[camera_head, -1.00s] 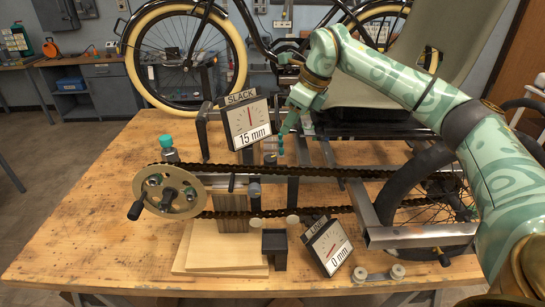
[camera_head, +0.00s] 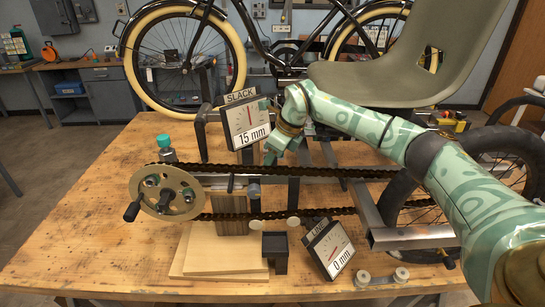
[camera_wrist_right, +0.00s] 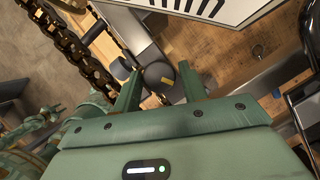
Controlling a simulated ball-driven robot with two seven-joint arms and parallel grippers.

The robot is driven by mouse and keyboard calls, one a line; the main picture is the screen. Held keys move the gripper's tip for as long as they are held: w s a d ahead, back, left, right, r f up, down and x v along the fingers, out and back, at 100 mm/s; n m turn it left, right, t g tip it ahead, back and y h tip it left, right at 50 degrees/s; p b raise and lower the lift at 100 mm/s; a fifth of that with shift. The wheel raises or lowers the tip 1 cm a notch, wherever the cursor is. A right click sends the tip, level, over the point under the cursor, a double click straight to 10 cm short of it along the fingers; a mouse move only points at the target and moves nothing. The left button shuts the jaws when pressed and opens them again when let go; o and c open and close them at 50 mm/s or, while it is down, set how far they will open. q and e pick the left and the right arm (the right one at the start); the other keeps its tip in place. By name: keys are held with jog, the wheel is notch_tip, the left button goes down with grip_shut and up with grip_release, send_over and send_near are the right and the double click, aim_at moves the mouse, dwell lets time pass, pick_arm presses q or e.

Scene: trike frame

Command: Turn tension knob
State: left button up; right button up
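The trike frame stands on the wooden bench, with a chain (camera_head: 330,172) running from the crank wheel (camera_head: 166,193) to the rear wheel. A SLACK gauge (camera_head: 246,124) reads 15 mm and a LINE gauge (camera_head: 330,249) reads 0 mm. My right gripper (camera_head: 270,156) points down just right of and below the SLACK gauge. In the right wrist view its two fingers (camera_wrist_right: 160,88) are apart. A round dark knob with a yellow mark (camera_wrist_right: 158,76) shows between and beyond the fingertips; contact cannot be told. The gripper hides this knob's area in the head view.
A teal-capped part (camera_head: 165,142) stands by the chain at left. Wooden blocks (camera_head: 225,249) and a black holder (camera_head: 275,250) stand in front. A grey seat (camera_head: 410,60) is behind my right arm. The bench's left side is clear.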

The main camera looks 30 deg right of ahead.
jog(key=c, duration=0.6)
